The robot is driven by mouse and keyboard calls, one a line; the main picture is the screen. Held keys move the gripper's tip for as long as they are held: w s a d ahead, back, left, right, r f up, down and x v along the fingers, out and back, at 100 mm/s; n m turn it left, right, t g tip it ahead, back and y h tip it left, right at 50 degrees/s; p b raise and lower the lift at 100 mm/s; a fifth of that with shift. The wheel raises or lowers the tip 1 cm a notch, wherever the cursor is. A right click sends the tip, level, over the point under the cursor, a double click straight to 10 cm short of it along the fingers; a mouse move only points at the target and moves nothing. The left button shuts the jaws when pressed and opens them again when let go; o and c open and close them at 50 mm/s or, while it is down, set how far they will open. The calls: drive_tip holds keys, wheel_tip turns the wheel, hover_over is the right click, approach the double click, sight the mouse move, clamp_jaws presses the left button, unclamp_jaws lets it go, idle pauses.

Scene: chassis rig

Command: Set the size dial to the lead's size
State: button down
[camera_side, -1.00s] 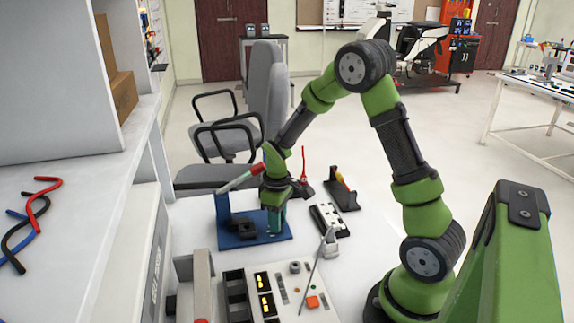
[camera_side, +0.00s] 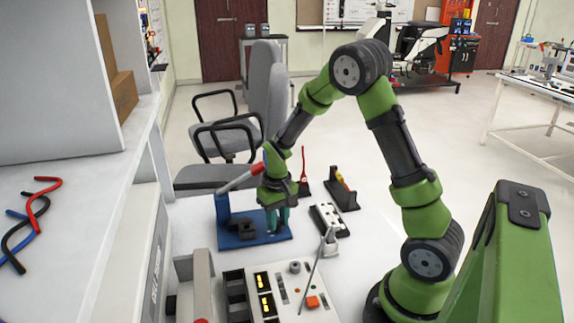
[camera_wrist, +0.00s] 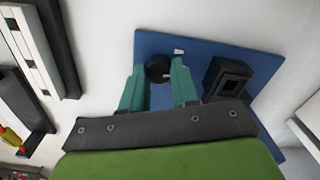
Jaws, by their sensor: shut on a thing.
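The blue base plate (camera_side: 228,240) of a tool with a red-handled lever (camera_side: 240,180) stands on the white bench. In the wrist view the blue plate (camera_wrist: 210,50) carries a round black knob (camera_wrist: 157,67), which seems to be the size dial, and a small white label (camera_wrist: 178,51). My gripper (camera_side: 277,226) points down over the plate. In the wrist view my gripper's teal fingers (camera_wrist: 160,78) stand on either side of the knob, shut on it. Any size marks are too small to read. I cannot tell which thing is the lead.
A black square block (camera_wrist: 232,77) sits right of the knob on the plate. A panel with an orange button (camera_side: 312,302) is in front. A black-and-white strip (camera_side: 328,220) and a black holder (camera_side: 342,193) stand right. Bent red, black and blue pieces (camera_side: 40,205) lie on the left shelf.

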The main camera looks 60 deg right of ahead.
sight(278, 222)
drive_tip(key=shift+m, duration=0.9)
drive_tip(key=c, duration=0.8)
unclamp_jaws()
drive_tip(key=shift+c, duration=0.2)
wheel_tip(278, 222, up, 17)
